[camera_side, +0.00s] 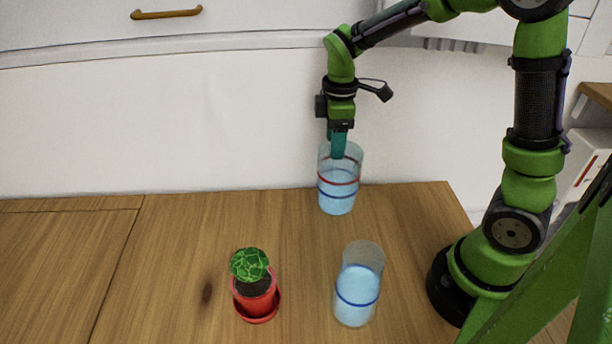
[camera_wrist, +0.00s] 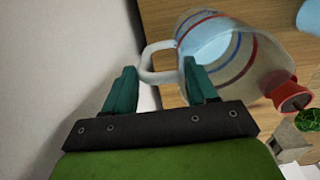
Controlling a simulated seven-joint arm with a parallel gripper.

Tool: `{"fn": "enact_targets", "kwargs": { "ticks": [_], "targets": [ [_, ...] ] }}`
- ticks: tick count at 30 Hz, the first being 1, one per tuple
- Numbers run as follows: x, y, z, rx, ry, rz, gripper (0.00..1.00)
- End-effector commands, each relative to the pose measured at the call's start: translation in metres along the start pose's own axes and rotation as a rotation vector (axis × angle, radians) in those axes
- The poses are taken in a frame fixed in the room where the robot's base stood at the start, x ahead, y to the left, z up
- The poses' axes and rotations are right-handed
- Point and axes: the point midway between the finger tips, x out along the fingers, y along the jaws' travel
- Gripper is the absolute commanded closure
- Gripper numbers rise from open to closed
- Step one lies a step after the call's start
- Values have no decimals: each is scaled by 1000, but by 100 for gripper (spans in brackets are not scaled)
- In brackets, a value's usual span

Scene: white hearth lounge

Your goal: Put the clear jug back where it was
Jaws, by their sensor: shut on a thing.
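The clear jug (camera_side: 337,190) holds pale blue liquid and has a red band above a blue band. It is upright near the back edge of the wooden table. My gripper (camera_side: 338,152) points down at its top. In the wrist view, the white handle of the clear jug (camera_wrist: 238,50) reaches between the fingers of my gripper (camera_wrist: 160,78), which is shut on it. I cannot tell whether the jug's base touches the table or hangs slightly above it.
A second clear vessel (camera_side: 358,288) with blue liquid and one blue band stands in front of the jug. A red pot (camera_side: 256,301) with a green plant stands to its left. A dark spot (camera_side: 207,288) marks the table (camera_side: 170,250). The left side is clear. A white wall (camera_side: 150,130) rises behind.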

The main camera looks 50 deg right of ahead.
Motion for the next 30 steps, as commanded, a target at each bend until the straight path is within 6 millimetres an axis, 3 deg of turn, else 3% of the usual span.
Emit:
{"fn": "enact_targets", "kwargs": {
  "ticks": [6, 19, 20, 24, 30],
  "targets": [
    [32, -3, 2, 0, -2, -4, 100],
    [38, -3, 2, 1, -2, -3, 100],
    [38, -3, 2, 1, -2, -3, 40],
    [38, -3, 2, 0, -2, -3, 19],
    [37, -3, 2, 0, -2, -2, 18]
  ]
}}
